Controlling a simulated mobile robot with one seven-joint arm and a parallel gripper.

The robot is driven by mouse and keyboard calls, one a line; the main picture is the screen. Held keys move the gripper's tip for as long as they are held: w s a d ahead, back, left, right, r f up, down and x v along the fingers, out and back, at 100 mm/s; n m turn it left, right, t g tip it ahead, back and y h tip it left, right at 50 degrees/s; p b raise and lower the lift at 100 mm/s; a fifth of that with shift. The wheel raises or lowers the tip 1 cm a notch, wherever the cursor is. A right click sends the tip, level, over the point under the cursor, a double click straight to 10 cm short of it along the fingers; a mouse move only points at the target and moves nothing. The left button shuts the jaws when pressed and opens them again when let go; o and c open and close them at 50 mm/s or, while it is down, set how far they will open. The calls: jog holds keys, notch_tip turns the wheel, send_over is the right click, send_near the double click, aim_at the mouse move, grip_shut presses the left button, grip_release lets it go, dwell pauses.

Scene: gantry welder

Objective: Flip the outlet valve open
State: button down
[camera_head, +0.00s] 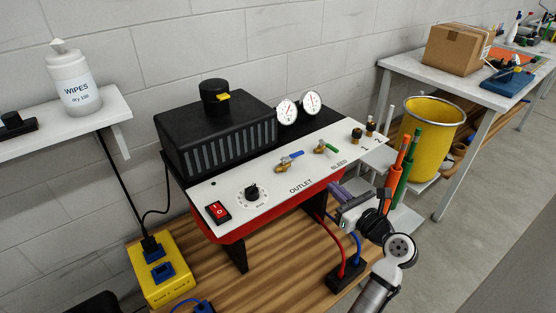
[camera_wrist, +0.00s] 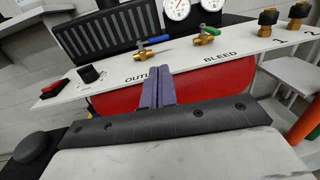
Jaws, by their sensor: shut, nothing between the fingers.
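The outlet valve (camera_head: 286,161) is a brass valve with a blue lever on the white sloped panel (camera_head: 222,188), just above the OUTLET label. The lever points to the right, roughly along the panel's length. In the wrist view the outlet valve (camera_wrist: 146,46) is beyond my fingertips, a little left of them. My gripper (camera_head: 337,187) is in front of the panel's lower edge, to the right of and below the valve. In the wrist view my gripper's purple fingers (camera_wrist: 158,72) are together and empty, apart from the lever, and cover part of the OUTLET label.
The bleed valve (camera_head: 323,148) with a green lever is right of the outlet valve. Two gauges (camera_head: 299,105) stand behind the panel. A knob (camera_head: 252,193) and red switch (camera_head: 218,212) lie left. Two brass fittings (camera_head: 364,131) and a yellow bin (camera_head: 428,130) are right.

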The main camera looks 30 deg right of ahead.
aim_at(299, 155)
jog(key=w+p, duration=0.1)
jog(key=w, duration=0.3)
jog(key=w+p, duration=0.1)
jog(key=w, duration=0.4)
jog(key=w+p, duration=0.1)
jog(key=w, duration=0.3)
jog(key=shift+w+d, duration=0.25)
jog(key=shift+w, duration=0.1)
